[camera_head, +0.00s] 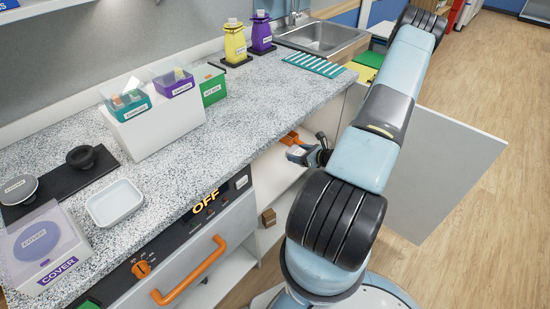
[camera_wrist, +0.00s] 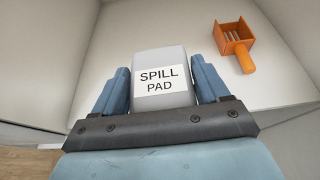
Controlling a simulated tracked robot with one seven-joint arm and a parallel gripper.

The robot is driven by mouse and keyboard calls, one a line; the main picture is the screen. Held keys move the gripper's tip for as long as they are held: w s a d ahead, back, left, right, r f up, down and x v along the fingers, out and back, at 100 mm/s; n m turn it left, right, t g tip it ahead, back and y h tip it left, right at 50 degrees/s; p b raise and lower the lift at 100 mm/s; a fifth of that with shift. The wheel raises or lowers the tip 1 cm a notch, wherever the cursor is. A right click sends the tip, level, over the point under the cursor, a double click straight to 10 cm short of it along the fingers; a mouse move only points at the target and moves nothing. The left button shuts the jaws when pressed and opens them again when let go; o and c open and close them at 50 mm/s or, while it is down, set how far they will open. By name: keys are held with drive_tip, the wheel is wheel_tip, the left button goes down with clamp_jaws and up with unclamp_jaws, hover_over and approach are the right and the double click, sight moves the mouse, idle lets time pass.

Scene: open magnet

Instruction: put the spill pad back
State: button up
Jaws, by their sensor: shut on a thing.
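The spill pad (camera_wrist: 162,88) is a pale grey block with a white "SPILL PAD" label, seen in the wrist view. My gripper (camera_wrist: 160,84) is shut on it, with one blue finger against each side. Beyond it is the white shelf (camera_wrist: 207,38) of the open cabinet; I cannot tell if the pad touches that surface. In the head view my gripper (camera_head: 300,155) reaches into the cabinet below the counter, and the pad cannot be made out there.
An orange scoop (camera_wrist: 234,44) lies on the shelf to the right of the pad. The open cabinet door (camera_head: 440,165) stands right of my arm. A small brown block (camera_head: 268,217) is lower in the cabinet. An orange drawer handle (camera_head: 190,270) sticks out at left.

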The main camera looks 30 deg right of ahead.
drive_tip(key=x, duration=0.6)
drive_tip(key=d+x, duration=0.1)
drive_tip(key=x, duration=0.2)
drive_tip(key=shift+w+f, duration=0.2)
drive_tip(key=shift+w, duration=0.1)
hover_over(276, 163)
drive_tip(key=s, duration=0.1)
drive_tip(key=f, duration=0.4)
drive_tip(key=shift+d+f, duration=0.25)
drive_tip(key=shift+f, duration=0.05)
drive_tip(key=shift+w+a+f, duration=0.2)
drive_tip(key=shift+w+f, duration=0.45)
drive_tip(key=shift+f, duration=1.55)
drive_tip(key=shift+f, duration=0.1)
drive_tip(key=o, duration=1)
drive_tip(key=v, duration=1.2)
drive_tip(key=shift+s, duration=0.1)
